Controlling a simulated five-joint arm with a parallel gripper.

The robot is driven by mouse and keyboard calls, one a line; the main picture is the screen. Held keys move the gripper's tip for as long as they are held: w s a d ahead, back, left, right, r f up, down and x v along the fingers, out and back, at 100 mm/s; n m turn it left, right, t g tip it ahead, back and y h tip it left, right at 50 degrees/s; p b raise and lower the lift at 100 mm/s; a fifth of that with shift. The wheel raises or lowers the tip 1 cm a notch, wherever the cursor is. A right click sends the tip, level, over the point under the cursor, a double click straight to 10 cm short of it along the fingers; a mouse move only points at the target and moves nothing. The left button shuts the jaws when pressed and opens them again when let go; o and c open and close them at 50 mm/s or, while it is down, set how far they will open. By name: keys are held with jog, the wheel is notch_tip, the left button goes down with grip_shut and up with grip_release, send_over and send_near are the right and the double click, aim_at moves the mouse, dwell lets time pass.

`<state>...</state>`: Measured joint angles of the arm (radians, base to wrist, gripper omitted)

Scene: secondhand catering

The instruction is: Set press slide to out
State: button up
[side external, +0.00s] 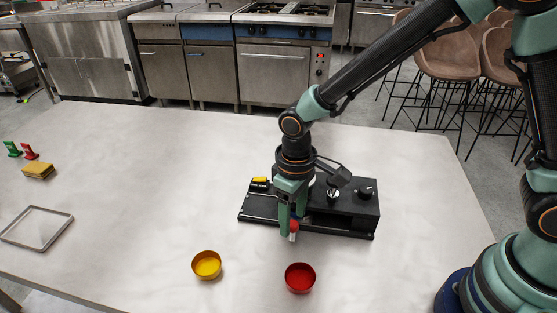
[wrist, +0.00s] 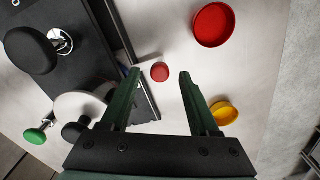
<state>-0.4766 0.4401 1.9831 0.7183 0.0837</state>
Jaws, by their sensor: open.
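The black press unit (side external: 345,212) stands on the pale table, with several knobs on it. A small red knob (side external: 294,226) is at its front edge, beside my gripper (side external: 288,222). In the wrist view the red knob (wrist: 160,72) lies between the two open green fingertips of my gripper (wrist: 159,76), with a gap on each side. I cannot tell for sure whether this knob belongs to the slide, or how far the slide is drawn. My gripper points down and holds nothing. My fingers and wrist hide part of the unit.
A yellow bowl (side external: 206,265) and a red bowl (side external: 300,278) stand in front of the unit. Other knobs rise from the unit, one large and black (wrist: 30,50), one green (wrist: 35,136). A metal frame (side external: 38,228) and sponges (side external: 38,170) lie far left. The left table middle is clear.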

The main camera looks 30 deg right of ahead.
jog(key=shift+f, duration=0.55)
grip_shut()
dwell(1.1)
